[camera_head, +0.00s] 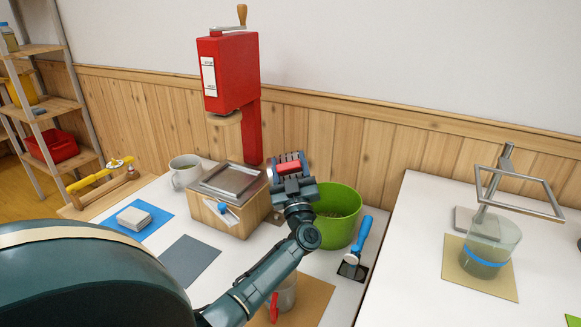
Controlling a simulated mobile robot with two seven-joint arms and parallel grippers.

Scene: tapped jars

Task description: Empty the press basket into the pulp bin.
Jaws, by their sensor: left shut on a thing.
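My left gripper (290,165) is shut on a red part (288,168), with a grey rounded edge showing just left of the fingers. The fingers hide most of this thing, so I cannot tell whether it is the press basket or which way it is tilted. The gripper is above and behind the left rim of the green bin (347,230), which looks like the pulp bin. Some brown matter shows inside the bin. A metal cup (287,294) with a red handle stands on a tan mat, partly hidden by my arm. My right gripper is out of view.
A tall red press (235,75) with a crank stands at the back. A glass jar (490,245) stands on the right table.

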